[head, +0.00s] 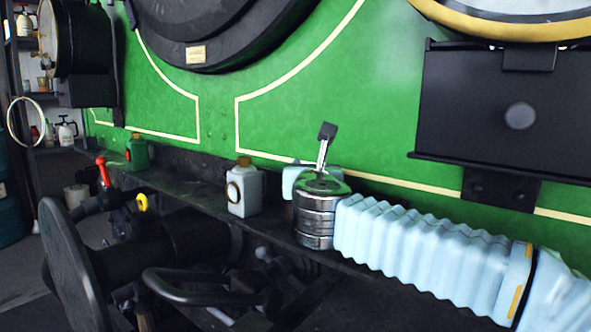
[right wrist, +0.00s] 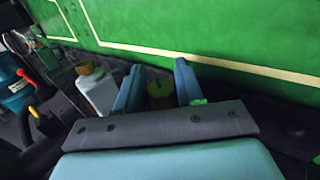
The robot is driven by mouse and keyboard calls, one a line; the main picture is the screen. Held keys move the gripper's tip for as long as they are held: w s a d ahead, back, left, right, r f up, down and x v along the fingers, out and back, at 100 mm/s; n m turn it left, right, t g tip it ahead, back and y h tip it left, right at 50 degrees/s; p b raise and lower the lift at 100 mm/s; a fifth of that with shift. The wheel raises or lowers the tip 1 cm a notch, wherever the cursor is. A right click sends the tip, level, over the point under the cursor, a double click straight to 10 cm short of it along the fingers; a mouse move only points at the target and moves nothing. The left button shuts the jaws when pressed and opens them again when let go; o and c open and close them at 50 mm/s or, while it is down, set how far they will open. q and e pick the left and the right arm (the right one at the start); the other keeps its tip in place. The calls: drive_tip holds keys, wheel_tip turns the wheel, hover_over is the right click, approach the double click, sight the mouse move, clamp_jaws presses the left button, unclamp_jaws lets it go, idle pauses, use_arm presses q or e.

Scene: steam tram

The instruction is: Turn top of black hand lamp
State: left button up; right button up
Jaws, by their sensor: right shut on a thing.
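My right gripper (right wrist: 157,84) reaches in over the dark ledge, its two blue fingers on either side of a dark thing with a dull yellow-green top (right wrist: 158,89). The jaws are shut on it. It fits the black hand lamp, but it is in shadow and its full shape does not show. In the head view my right wrist mostly hides it, with pale blue parts of the right gripper (head: 292,178) showing behind the wrist. I cannot tell how far the top is turned. My left gripper is in neither view.
A white lamp (head: 245,190) with an orange cap stands on the ledge just left of my right gripper. A green lamp (head: 138,152) stands farther left. The green tram wall (head: 310,100) rises close behind. A red-handled lever (head: 103,171) and a round buffer (head: 72,265) are at left.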

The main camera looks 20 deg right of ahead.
drive_tip(key=o, duration=0.7)
drive_tip(key=shift+w+a+f, duration=0.1)
drive_tip(key=shift+f, duration=0.2)
drive_tip(key=shift+c, duration=0.2)
drive_tip(key=o, duration=0.3)
drive_tip(key=shift+w, duration=0.1)
drive_tip(key=shift+r, duration=0.1)
drive_tip(key=shift+s, duration=0.2)
drive_tip(key=shift+s+a, duration=0.1)
drive_tip(key=shift+s, duration=0.25)
drive_tip(key=b+v, duration=0.2)
drive_tip(key=v, duration=1)
drive_tip(key=shift+s+a+r, duration=0.2)
drive_tip(key=shift+s+a, duration=0.05)
drive_tip(key=shift+s, duration=0.1)
